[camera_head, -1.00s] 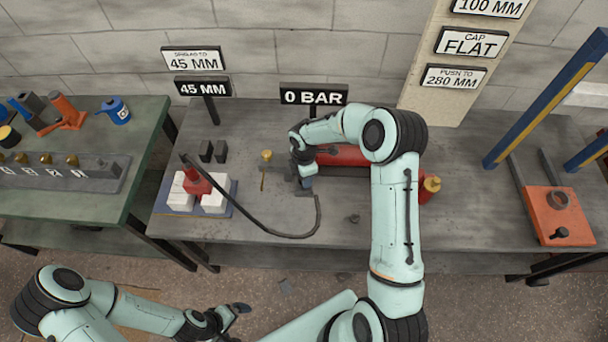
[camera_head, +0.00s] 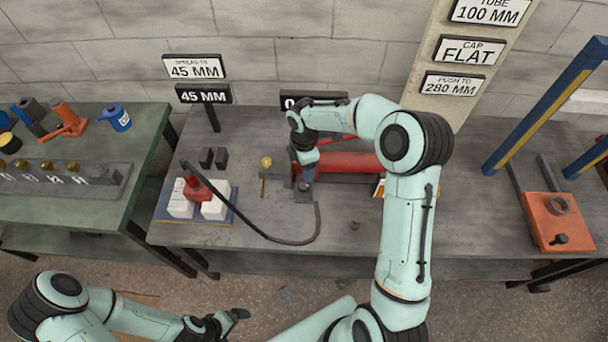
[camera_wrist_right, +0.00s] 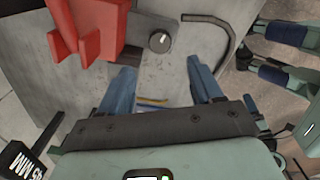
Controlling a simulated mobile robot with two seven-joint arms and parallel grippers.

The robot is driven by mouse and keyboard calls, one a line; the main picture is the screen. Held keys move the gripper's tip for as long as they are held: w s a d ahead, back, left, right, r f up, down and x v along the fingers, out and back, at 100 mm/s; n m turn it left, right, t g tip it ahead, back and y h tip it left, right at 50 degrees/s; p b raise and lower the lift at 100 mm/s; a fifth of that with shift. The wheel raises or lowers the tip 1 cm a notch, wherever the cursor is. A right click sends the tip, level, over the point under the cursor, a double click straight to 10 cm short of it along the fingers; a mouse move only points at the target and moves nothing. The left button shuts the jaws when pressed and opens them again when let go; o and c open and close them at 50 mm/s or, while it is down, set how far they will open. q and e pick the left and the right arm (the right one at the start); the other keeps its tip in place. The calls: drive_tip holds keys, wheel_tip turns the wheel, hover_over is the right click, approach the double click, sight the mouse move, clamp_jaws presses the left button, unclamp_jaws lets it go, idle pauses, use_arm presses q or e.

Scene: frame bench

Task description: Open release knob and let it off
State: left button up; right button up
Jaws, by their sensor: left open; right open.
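In the right wrist view a round dark knob (camera_wrist_right: 160,40) with a white mark sits on a grey surface beside a red body (camera_wrist_right: 95,30). My right gripper (camera_wrist_right: 160,68) is open, its two blue fingers apart, with the knob ahead of the gap and nothing between them. In the head view this gripper (camera_head: 303,180) points down at the left end of the red pump cylinder (camera_head: 350,162); the knob is not clear there. My left gripper (camera_head: 237,316) is open and empty, low in front of the bench.
A black hose (camera_head: 270,234) curves over the grey bench (camera_head: 400,130) to a red spreader (camera_head: 196,187) between white blocks (camera_head: 214,208). A "0 BAR" sign (camera_head: 291,99) is mostly covered by my right arm. An orange press base (camera_head: 560,217) stands at right.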

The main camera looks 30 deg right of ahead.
wheel_tip(320, 180, up, 4)
drive_tip(key=shift+f, duration=0.1)
idle(0.6)
